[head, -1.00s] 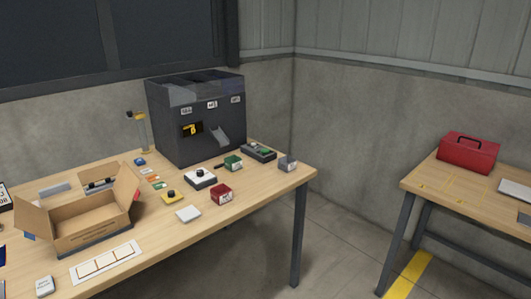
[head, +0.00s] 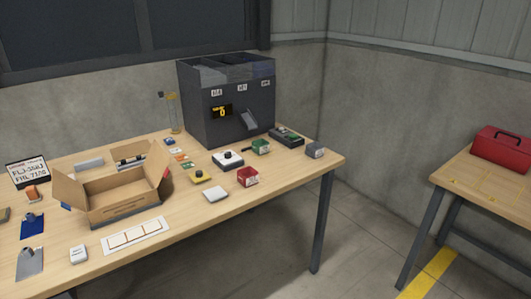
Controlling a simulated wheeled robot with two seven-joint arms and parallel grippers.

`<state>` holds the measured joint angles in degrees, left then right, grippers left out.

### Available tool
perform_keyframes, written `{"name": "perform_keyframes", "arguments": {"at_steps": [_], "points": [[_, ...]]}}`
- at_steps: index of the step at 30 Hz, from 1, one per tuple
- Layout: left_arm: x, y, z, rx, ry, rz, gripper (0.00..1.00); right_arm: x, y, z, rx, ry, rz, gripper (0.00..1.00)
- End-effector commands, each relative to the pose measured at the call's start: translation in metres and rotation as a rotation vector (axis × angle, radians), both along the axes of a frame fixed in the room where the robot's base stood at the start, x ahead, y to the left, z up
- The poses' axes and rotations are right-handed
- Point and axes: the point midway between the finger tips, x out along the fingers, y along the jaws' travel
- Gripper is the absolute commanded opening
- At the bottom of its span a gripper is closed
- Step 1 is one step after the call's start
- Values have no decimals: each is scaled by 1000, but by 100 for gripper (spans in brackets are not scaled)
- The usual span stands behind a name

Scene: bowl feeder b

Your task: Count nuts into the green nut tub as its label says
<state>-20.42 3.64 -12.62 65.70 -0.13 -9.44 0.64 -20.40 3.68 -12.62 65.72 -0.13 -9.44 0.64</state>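The green nut tub (head: 260,147) stands on the wooden table in front of the dark bowl feeder (head: 226,100); its label is too small to read. A red tub (head: 247,177) and a grey tub (head: 315,150) stand nearby on the table. A white unit with a black knob (head: 228,159) sits in front of the feeder. No nuts can be made out. Neither of my grippers shows in the head view.
An open cardboard box (head: 115,195) stands on the left of the table. A yellow block with a black knob (head: 201,174), a white pad (head: 216,195) and a white strip card (head: 136,235) lie nearby. A red toolbox (head: 502,149) stands on a second table at right. Floor between the tables is clear.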

Motion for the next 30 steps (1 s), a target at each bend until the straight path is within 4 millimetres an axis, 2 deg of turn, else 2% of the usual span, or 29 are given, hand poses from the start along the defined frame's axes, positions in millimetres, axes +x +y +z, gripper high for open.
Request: {"name": "perform_keyframes", "arguments": {"at_steps": [10,11,14,15,30], "points": [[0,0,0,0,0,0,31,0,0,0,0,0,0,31],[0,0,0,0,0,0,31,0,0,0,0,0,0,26],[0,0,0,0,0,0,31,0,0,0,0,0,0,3],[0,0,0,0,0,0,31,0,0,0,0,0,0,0],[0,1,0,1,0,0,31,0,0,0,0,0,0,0]]}}
